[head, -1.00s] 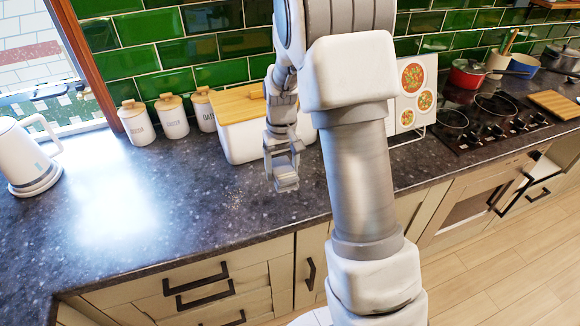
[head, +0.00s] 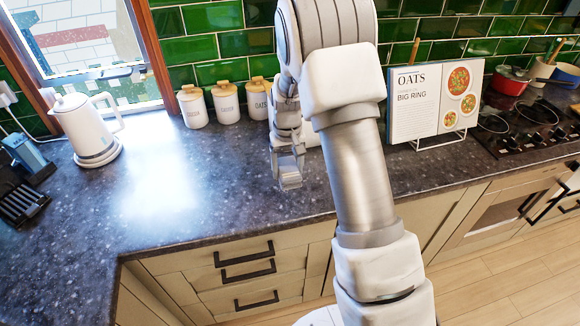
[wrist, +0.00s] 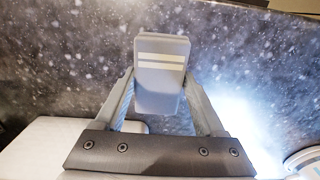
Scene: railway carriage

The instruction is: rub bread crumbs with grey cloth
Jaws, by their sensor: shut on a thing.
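My gripper (head: 289,180) hangs over the dark speckled worktop (head: 230,200), left of the cookbook. In the wrist view my gripper (wrist: 160,100) is shut on the grey cloth (wrist: 160,88), a small folded pad with pale stripes, held between the two fingers. In the head view the cloth is too small to tell from the gripper. I cannot tell whether the cloth touches the worktop. I cannot make out bread crumbs for sure among the worktop's pale specks.
Several white canisters (head: 227,103) stand against the green tiles. A white kettle (head: 88,130) and a dark rack (head: 22,200) are at the left. A cookbook on a stand (head: 432,100) and the hob (head: 525,125) are at the right. The worktop between kettle and gripper is clear.

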